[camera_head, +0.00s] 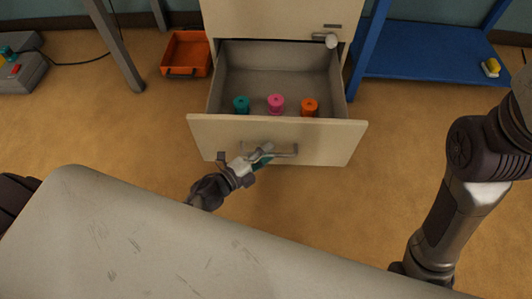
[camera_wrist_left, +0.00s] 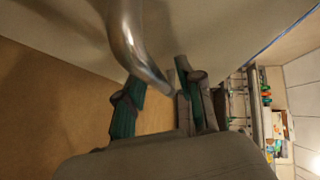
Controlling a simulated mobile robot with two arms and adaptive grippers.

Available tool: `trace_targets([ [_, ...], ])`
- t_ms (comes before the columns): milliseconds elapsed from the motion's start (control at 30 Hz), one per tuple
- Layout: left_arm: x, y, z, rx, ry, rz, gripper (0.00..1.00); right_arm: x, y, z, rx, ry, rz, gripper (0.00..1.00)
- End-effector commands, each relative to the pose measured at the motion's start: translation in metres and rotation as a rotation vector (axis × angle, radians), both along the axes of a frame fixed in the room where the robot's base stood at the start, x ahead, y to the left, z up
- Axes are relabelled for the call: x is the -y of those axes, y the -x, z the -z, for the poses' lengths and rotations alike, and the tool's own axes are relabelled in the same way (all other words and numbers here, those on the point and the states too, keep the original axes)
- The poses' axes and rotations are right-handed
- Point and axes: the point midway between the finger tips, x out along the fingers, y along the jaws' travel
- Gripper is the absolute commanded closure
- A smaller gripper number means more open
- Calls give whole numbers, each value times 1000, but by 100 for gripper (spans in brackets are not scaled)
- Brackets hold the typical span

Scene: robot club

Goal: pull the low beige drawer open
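The low beige drawer (camera_head: 215,138) is pulled well out of its cabinet, its inside showing in the head view. Its metal bar handle (camera_head: 285,154) sits on the front panel and shows large in the left wrist view (camera_wrist_left: 133,45). My left gripper (camera_head: 264,154) is at the left part of the handle. In the left wrist view the handle's bent end lies between the two green-grey fingers of this gripper (camera_wrist_left: 158,84), which are close together about it. The exact contact is partly hidden. My right arm shows at the right; its gripper is out of view.
A teal spool (camera_head: 241,104), a pink spool (camera_head: 276,103) and an orange spool (camera_head: 309,106) stand in the drawer. An orange bin (camera_head: 187,53) is left of the cabinet, a blue shelf (camera_head: 430,65) right. A grey surface (camera_head: 150,245) fills the lower left.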

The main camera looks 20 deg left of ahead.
Motion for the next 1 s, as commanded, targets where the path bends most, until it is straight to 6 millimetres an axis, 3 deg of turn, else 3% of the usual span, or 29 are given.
trace_targets([
  [367,-4,7,0,-2,-1,1,61,1,2,-3,10,-5,-1,37],
  [800,-46,82,-13,-3,-1,0,61,1,2,-2,7,-2,0,37],
  [1000,-56,100,-16,0,1,0,61,0,2,-1,7,-2,0,37],
])
